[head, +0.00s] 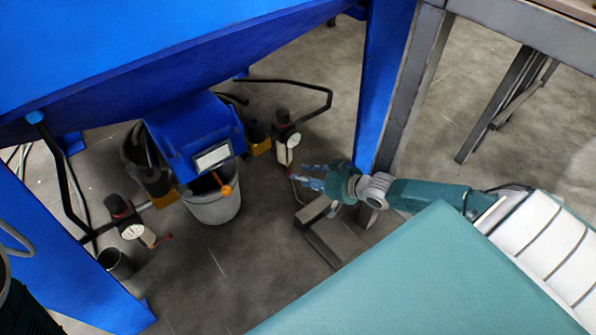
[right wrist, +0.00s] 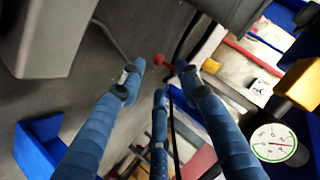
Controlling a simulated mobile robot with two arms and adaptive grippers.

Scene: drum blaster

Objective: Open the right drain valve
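The right filter unit (head: 284,150) hangs under the blue machine, with a round white gauge (head: 294,139) that also shows in the right wrist view (right wrist: 273,142). A small red handle (right wrist: 163,61), which looks like the drain valve's, shows in the right wrist view just beyond my fingertips. My right gripper (head: 308,178) is beside the lower end of this unit, to its right. Its three blue fingers (right wrist: 159,76) are spread and empty; whether one touches the red handle I cannot tell. My left gripper is not in view.
A similar unit with a gauge (head: 133,231) and a red lever (head: 163,240) stands at the left. A grey bucket (head: 212,207) is between the units. A blue leg (head: 385,80) and a grey post (head: 412,75) rise close behind my right gripper.

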